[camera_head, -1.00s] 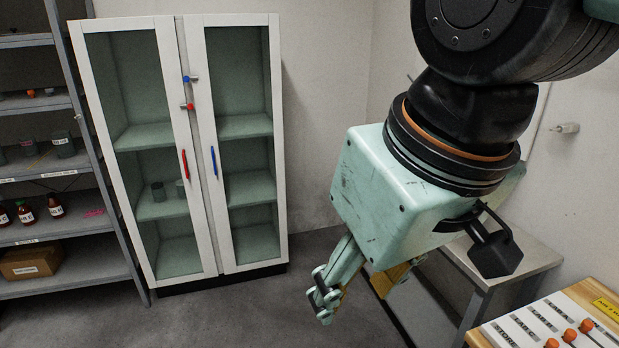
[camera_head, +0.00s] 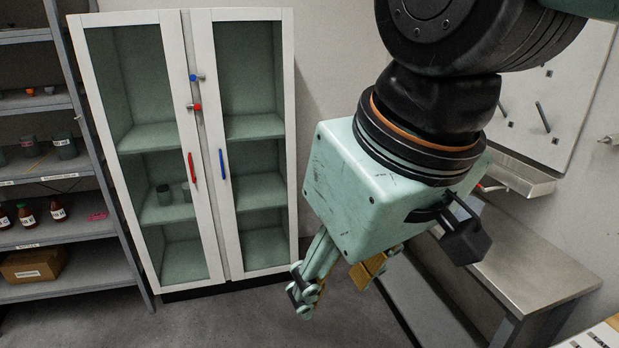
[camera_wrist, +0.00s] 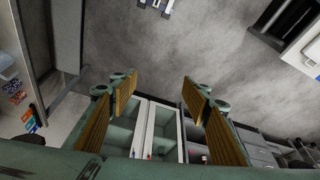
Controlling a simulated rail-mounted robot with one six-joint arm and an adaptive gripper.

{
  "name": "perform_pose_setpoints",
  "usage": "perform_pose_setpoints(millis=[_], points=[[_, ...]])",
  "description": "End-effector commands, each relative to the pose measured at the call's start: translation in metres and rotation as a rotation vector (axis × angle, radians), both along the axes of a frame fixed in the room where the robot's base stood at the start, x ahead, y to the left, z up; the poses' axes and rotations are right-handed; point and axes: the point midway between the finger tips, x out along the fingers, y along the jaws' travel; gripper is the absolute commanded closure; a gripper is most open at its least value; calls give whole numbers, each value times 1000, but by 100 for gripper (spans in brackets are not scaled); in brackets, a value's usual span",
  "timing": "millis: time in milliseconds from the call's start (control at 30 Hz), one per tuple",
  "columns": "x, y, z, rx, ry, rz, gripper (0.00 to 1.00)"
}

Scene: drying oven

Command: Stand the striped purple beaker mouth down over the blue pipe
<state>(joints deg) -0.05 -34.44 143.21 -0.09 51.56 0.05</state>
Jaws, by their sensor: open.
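I cannot make out the striped purple beaker or the blue pipe in either view. My gripper (camera_head: 334,288) hangs at the lower middle of the head view, with its two fingers apart and nothing between them. In the wrist view my gripper (camera_wrist: 157,85) also shows spread, ochre pads facing each other, over bare grey floor. It touches nothing.
A shelf rack (camera_head: 70,229) with bottles is at left. A metal bench (camera_head: 520,262) stands at right below a pegboard (camera_head: 562,95). The floor between is clear.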

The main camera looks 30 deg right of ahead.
Motion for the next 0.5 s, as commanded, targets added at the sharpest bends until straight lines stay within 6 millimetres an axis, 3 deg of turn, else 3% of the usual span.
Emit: perform_pose_setpoints(millis=[500], points=[[5, -4, 2, -14, 14, 3, 56]])
